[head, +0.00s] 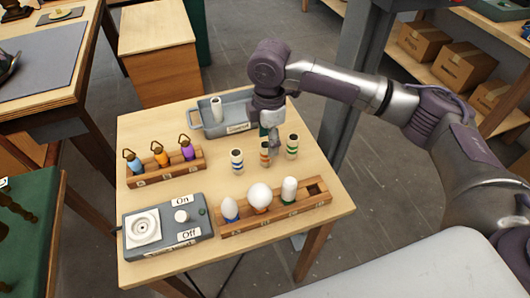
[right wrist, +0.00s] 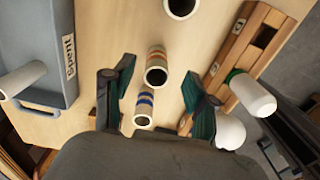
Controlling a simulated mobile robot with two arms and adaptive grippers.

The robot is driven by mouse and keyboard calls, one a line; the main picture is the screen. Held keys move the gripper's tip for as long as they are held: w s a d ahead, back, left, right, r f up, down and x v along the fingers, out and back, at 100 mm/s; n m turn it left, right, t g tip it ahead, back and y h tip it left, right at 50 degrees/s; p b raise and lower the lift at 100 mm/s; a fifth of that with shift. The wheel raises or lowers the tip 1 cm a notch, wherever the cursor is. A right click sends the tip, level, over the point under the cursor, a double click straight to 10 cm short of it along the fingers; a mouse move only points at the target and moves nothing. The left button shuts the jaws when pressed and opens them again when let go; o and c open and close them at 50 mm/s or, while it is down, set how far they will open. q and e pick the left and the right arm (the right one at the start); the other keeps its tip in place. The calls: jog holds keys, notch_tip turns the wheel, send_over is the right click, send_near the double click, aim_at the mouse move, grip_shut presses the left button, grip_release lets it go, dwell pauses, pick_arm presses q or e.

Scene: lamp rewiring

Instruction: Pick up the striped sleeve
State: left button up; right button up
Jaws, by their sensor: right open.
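Three white sleeves with coloured bands stand upright on the wooden table: one blue-striped (head: 237,162), one orange-striped (head: 265,158), one green-striped (head: 292,147). My right gripper (head: 272,141) points down above the orange-striped sleeve and hides part of it. In the right wrist view its fingers (right wrist: 158,75) are open and empty. The orange-striped sleeve (right wrist: 155,70) shows between the fingertips, and the blue-striped sleeve (right wrist: 144,108) shows between the fingers lower down. Whether the fingers touch either sleeve I cannot tell. My left gripper is not in view.
A grey tray (head: 199,132) at the back holds a plain white sleeve (head: 216,109). A wooden rack (head: 275,223) with bulbs stands in front, a rack with coloured ringed pieces (head: 167,174) at left. A switch box (head: 165,247) sits front left.

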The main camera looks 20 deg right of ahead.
aim_at(266, 151)
jog(key=f, duration=0.4)
jog(key=shift+w+a+f+p, duration=0.1)
jog(key=shift+a+f+p, duration=0.15)
jog(key=shift+a+p, duration=0.15)
jog(key=shift+f, duration=0.2)
jog(key=shift+c, duration=0.7)
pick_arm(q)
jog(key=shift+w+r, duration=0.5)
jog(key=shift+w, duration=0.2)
pick_arm(e)
jog(key=c, duration=0.7)
